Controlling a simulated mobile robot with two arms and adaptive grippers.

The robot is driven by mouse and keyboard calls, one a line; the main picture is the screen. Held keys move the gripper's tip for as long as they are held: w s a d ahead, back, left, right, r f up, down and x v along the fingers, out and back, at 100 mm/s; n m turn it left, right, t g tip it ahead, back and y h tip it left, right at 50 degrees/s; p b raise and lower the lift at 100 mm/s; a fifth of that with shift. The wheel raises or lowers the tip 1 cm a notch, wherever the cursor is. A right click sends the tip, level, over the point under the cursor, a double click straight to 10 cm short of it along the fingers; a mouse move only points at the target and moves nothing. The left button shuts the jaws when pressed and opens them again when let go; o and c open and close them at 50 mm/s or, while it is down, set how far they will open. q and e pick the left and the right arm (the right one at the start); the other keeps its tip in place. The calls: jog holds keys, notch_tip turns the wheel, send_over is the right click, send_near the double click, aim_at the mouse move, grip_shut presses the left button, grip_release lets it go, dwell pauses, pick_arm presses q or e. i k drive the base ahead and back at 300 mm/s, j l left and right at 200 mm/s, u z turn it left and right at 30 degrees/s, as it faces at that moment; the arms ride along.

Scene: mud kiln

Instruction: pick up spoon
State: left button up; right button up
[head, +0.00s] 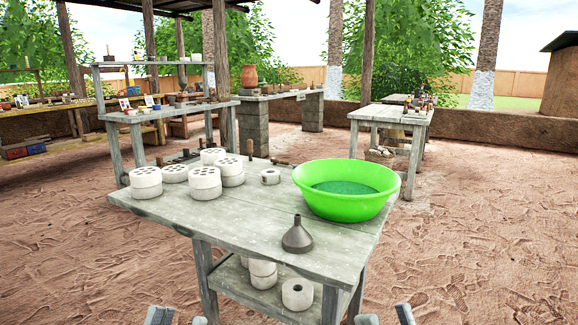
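I cannot make out a spoon for certain. Several small dark and wooden tools lie along the back edge of the near grey wooden table (215,222), among them a short brown-handled one (280,161), too small to identify. My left gripper (178,317) shows only its fingertips at the bottom edge, apart with nothing visible between them. My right gripper (386,317) also shows only its fingertips at the bottom edge, apart and seemingly empty. Both are low in the picture, in front of the table and not touching it.
On the near table stand white perforated cylinders (146,183), a white ring (270,177), a bright green basin (345,205) and a grey funnel (298,238). White blocks (297,293) sit on its lower shelf. Another table (391,115) stands behind right. Sandy floor (480,240) is open at right.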

aim_at(276, 161)
jog(key=l+u, duration=0.2)
jog(key=u, duration=0.2)
jog(key=i+l+u, duration=0.1)
jog(key=u, duration=0.3)
jog(key=l+u, duration=0.15)
jog(key=l, duration=0.45)
jog(key=l+u, duration=0.15)
jog(key=l, duration=0.45)
jog(key=l+u, duration=0.1)
jog(key=l, duration=0.45)
jog(key=k+l+u, duration=0.15)
jog(key=l, duration=0.45)
jog(key=k+l+u, duration=0.15)
jog(key=l, duration=0.9)
jog(key=k+l, duration=0.15)
jog(key=l, duration=0.9)
jog(key=k, duration=0.05)
